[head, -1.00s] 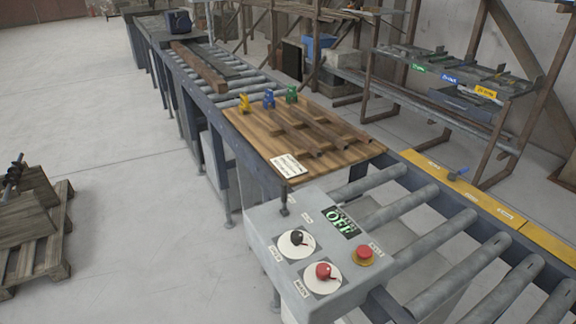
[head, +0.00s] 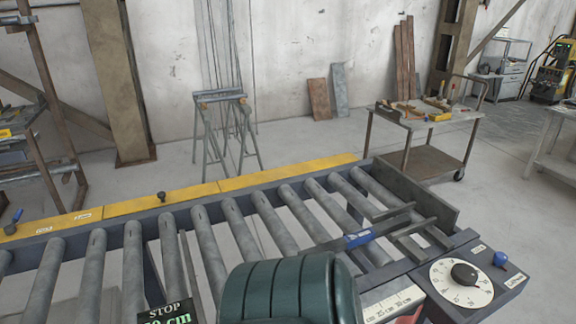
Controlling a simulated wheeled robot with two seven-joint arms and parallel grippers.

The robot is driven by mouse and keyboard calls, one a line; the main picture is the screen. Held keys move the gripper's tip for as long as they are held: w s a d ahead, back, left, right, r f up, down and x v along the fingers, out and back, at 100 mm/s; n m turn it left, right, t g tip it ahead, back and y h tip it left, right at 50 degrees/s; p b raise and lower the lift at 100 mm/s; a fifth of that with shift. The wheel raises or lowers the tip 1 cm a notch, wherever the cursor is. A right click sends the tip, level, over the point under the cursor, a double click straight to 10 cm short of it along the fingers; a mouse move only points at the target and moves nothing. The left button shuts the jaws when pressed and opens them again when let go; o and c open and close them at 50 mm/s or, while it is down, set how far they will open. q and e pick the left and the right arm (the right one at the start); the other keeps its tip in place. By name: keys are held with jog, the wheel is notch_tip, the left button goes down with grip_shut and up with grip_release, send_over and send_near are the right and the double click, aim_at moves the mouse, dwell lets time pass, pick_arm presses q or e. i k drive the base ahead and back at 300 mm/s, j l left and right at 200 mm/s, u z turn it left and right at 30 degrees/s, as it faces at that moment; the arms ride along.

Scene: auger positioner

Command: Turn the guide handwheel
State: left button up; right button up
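A white numbered dial with a black knob (head: 465,274) sits on a dark blue box at the lower right in the head view. I cannot read a label that names it as the guide handwheel. A blue ball-topped knob (head: 500,259) stands beside the dial at the box's right corner. A blue piece on a grey bar (head: 358,239) lies across the rollers left of the box. Neither gripper is in view.
The roller conveyor (head: 210,262) fills the front, with a yellow rail (head: 150,199) on its far side. A dark green ribbed housing (head: 288,292) blocks part of the bottom middle. Beyond are a tool cart (head: 425,125), a trestle (head: 222,115) and open floor at the right.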

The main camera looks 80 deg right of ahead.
aim_at(466, 275)
jog(key=k+l+z, duration=0.1)
jog(key=k+l, duration=0.3)
jog(key=k, duration=0.2)
jog(key=k+l+z, duration=0.15)
jog(key=k+l, duration=0.35)
jog(key=k+l+z, duration=0.1)
jog(key=k+l, duration=0.45)
jog(key=k, duration=0.15)
jog(key=k+l+z, duration=0.15)
jog(key=k+l, duration=0.4)
jog(key=k+l+z, duration=0.1)
jog(key=k+l, duration=0.4)
jog(key=l, duration=0.15)
jog(key=k+l+z, duration=0.15)
jog(key=k+l, duration=0.35)
jog(key=l, duration=0.2)
